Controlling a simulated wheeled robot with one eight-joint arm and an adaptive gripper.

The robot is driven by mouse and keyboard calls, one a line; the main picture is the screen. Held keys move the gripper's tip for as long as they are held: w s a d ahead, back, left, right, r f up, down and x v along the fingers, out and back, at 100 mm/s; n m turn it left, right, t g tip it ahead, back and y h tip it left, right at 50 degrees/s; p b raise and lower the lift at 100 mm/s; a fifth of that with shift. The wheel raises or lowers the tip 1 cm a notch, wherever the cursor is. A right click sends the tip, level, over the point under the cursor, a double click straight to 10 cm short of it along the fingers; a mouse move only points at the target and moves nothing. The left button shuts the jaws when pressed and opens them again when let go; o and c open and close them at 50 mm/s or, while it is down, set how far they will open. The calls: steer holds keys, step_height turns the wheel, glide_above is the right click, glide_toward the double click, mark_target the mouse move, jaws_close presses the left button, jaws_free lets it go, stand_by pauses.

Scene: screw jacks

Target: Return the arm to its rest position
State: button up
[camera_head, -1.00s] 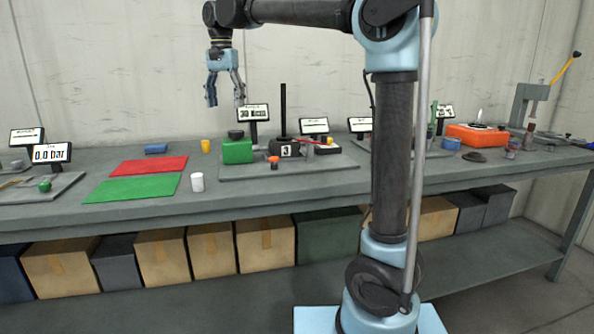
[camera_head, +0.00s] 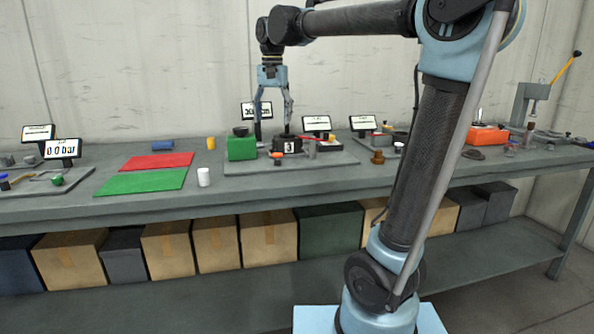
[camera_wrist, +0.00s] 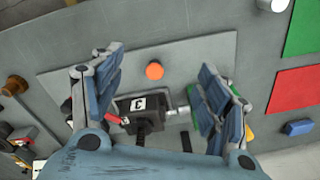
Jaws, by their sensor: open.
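My gripper (camera_head: 272,108) hangs from my arm, fingers pointing down, above the grey plate (camera_head: 345,158) on the workbench. It is open, with nothing between its fingers. In the wrist view, the spread fingers of my gripper (camera_wrist: 158,98) frame a black block marked with a sign (camera_wrist: 137,104) and an orange knob (camera_wrist: 154,71). The same black block (camera_head: 289,146) stands on the plate in the head view, beside a green box (camera_head: 241,149). The fingers partly hide the green box in the wrist view.
A red mat (camera_head: 158,161) and a green mat (camera_head: 142,182) lie left of the plate, with a white cylinder (camera_head: 204,177) and a yellow cylinder (camera_head: 211,143) nearby. Small display signs (camera_head: 316,123) stand along the back. An orange case (camera_head: 486,135) is at the right.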

steer(key=s+d+f, duration=0.5)
steer(key=d+f, duration=0.2)
steer(key=d, duration=0.4)
steer(key=s+d+f+n, duration=0.1)
steer(key=s+d+f, duration=0.4)
steer(key=f, duration=0.3)
steer(key=s+d+f+t, duration=0.1)
steer(key=s+d+f, duration=0.4)
steer(key=f, duration=0.4)
steer(key=s+d+f+n, duration=0.1)
steer(key=s+d+f, duration=0.4)
steer(key=s+f, duration=0.2)
steer(key=shift+d+f+n+t, duration=0.3)
steer(key=shift+d+f, duration=0.05)
steer(key=shift+f, duration=0.35)
steer(key=shift+w+f, duration=0.2)
steer(key=shift+w, duration=0.25)
